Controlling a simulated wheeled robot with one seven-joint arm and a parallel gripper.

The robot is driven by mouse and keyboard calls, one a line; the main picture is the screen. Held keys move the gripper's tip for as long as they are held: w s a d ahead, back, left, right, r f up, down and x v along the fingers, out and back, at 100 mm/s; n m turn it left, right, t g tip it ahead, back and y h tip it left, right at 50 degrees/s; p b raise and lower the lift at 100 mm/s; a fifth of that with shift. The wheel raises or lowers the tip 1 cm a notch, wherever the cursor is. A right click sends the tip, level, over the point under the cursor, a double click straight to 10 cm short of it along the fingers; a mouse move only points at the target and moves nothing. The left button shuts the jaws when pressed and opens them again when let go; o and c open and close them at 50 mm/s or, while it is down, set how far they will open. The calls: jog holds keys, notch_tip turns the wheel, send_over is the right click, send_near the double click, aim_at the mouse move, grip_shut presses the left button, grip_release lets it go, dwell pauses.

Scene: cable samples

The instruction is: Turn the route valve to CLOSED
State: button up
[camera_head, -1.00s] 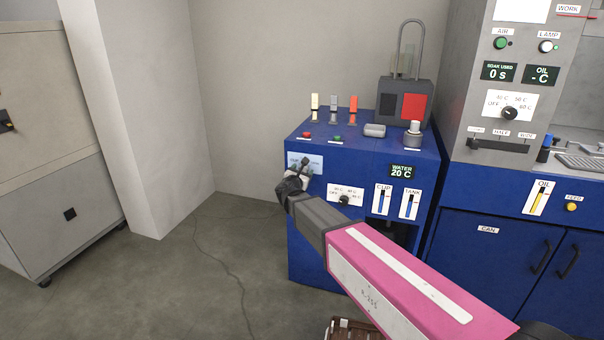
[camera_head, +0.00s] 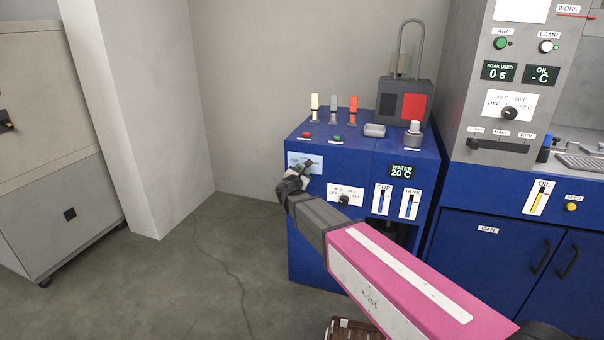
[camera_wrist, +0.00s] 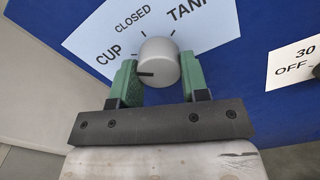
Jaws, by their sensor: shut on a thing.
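The route valve is a round grey knob (camera_wrist: 158,64) with a black pointer line, on a pale blue label plate (camera_wrist: 98,40) marked CUP, CLOSED and TANK. In the wrist view the pointer faces left, on the CUP side and away from the CLOSED mark at the top. My gripper (camera_wrist: 158,82) has its green fingers on both sides of the knob, shut on it. In the head view my gripper (camera_head: 299,174) is at the label plate (camera_head: 312,160) on the blue cabinet's front and hides the knob.
The blue cabinet (camera_head: 315,235) has a temperature dial (camera_head: 344,200) right of the valve, and CUP and TANK gauges. Open floor lies to the left.

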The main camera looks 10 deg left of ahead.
jog(key=shift+a+r+m, duration=0.1)
jog(key=shift+m, duration=4.9)
jog(key=o, duration=0.9)
jog(key=s, duration=1.1)
jog(key=shift+a, duration=0.4)
jog(key=shift+w, duration=0.1)
